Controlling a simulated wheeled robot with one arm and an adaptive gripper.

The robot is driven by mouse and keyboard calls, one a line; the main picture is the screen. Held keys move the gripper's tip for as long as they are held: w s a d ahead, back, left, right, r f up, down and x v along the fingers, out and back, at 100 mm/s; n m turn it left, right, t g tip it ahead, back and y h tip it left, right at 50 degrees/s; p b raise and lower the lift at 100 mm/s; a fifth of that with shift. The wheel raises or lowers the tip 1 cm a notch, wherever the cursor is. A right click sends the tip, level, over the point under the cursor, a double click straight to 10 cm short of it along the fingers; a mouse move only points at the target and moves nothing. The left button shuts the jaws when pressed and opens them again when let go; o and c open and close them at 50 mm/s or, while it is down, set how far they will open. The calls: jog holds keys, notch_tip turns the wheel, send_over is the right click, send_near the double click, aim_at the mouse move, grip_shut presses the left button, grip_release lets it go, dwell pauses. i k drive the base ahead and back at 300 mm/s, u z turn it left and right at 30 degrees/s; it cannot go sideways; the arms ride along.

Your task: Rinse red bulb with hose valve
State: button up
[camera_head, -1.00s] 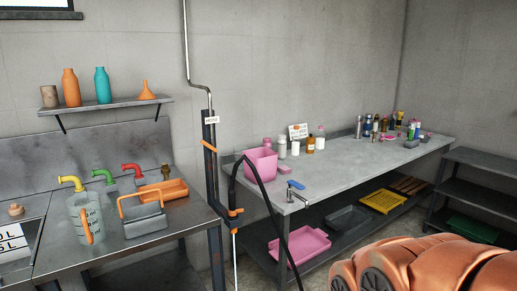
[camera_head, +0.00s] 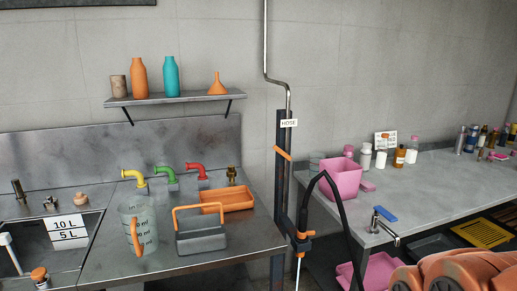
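I cannot make out a red bulb for certain in this view. A dark vertical post (camera_head: 281,190) against the wall carries a white HOSE label (camera_head: 289,123). An orange lever (camera_head: 283,153) sits on it, slanting down to the right; it looks like the hose valve. A black hose (camera_head: 342,210) arches up beside the post and runs down to the right. An orange and black fitting (camera_head: 302,240) is low on the post. My gripper is out of view; only orange links of my arm show at the lower right.
The left counter holds a measuring jug (camera_head: 138,230), a grey basket (camera_head: 200,234), an orange tray (camera_head: 228,201) and yellow, green and red taps (camera_head: 197,172). A sink (camera_head: 45,245) is at left. A pink bin (camera_head: 341,178) and several bottles stand on the right table (camera_head: 440,180).

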aim_at(286, 156)
jog(key=u, duration=0.8)
jog(key=i, duration=0.9)
jog(key=u, duration=0.9)
